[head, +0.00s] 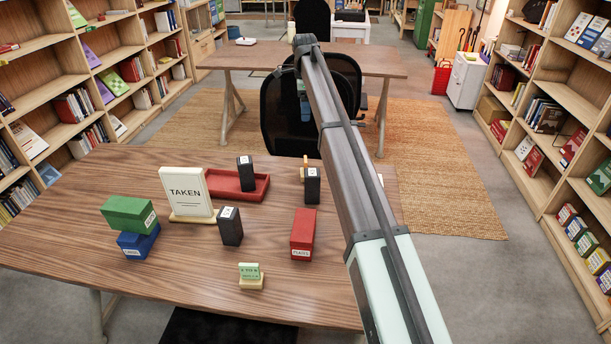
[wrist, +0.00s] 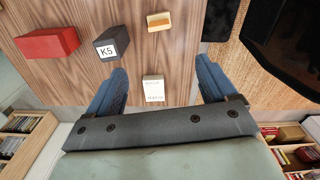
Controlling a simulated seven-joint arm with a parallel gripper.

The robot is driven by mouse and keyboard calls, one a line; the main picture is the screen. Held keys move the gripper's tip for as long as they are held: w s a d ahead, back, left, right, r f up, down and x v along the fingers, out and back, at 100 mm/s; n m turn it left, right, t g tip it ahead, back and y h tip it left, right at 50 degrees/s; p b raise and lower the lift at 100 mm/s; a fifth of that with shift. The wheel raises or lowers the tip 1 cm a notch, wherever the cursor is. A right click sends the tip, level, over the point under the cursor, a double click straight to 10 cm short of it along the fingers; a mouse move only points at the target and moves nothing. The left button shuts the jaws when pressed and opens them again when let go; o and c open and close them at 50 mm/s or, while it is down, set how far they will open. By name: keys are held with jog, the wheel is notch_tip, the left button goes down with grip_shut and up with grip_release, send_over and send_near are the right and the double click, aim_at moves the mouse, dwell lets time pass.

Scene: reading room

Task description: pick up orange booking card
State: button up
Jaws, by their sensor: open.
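My gripper (wrist: 161,68) is open, its blue fingers wide apart above the table; in the head view it shows small beyond my arm (head: 304,107). The orange card (wrist: 158,19) is in a cream holder on the table, ahead of the fingertips and apart from them; in the head view only a sliver (head: 304,168) shows behind a black block. A pale card with faint text (wrist: 153,90) stands between the fingers in the wrist view; I cannot tell whether they touch it. A green card (head: 250,271) stands in a cream holder near the table's front.
A black block marked K5 (wrist: 111,44) and a red box (wrist: 47,43) stand near the orange card. Other black blocks, a red tray (head: 226,194), a TAKEN sign (head: 186,190), and green (head: 128,213) and blue boxes (head: 137,244) share the table (head: 60,225). A chair stands beyond.

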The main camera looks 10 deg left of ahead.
aim_at(305, 159)
notch_tip(305, 159, down, 18)
jog(key=shift+s+a+f, duration=0.1)
jog(key=shift+f, duration=2.65)
jog(key=c, duration=1.5)
